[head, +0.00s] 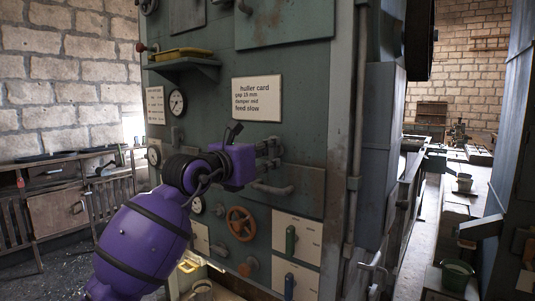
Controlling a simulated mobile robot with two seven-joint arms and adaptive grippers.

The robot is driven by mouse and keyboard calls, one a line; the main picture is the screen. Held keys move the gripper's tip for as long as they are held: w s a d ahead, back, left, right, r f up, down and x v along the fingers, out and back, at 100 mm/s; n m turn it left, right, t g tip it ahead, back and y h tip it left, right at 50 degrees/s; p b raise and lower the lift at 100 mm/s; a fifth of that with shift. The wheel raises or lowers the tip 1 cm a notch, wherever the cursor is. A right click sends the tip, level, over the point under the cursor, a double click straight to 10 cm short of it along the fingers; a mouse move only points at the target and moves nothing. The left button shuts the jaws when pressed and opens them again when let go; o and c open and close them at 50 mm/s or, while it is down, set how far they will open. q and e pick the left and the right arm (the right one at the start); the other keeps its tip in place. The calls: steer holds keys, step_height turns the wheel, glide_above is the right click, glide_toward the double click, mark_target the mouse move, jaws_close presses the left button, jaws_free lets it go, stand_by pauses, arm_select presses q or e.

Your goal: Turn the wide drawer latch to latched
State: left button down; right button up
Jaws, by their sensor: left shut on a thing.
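My left gripper (277,153) reaches in from the left at the front of the green machine panel. Its dark fingers are shut at the panel face, just above a curved grey bar handle (272,188). The wide drawer latch appears to be between the fingers; they hide it, so I cannot make out its angle. My right gripper is not in view.
A label card (257,98) is above the gripper and a red-brown handwheel (241,223) below it. A shelf with a yellow tray (183,54) juts out at upper left.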

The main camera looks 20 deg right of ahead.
arm_select(q)
steer(key=c, duration=1.7)
jaws_free()
steer(key=shift+c, duration=0.2)
steer(key=shift+s+a, duration=0.1)
steer(key=v, duration=1.1)
steer(key=shift+s+a, duration=0.3)
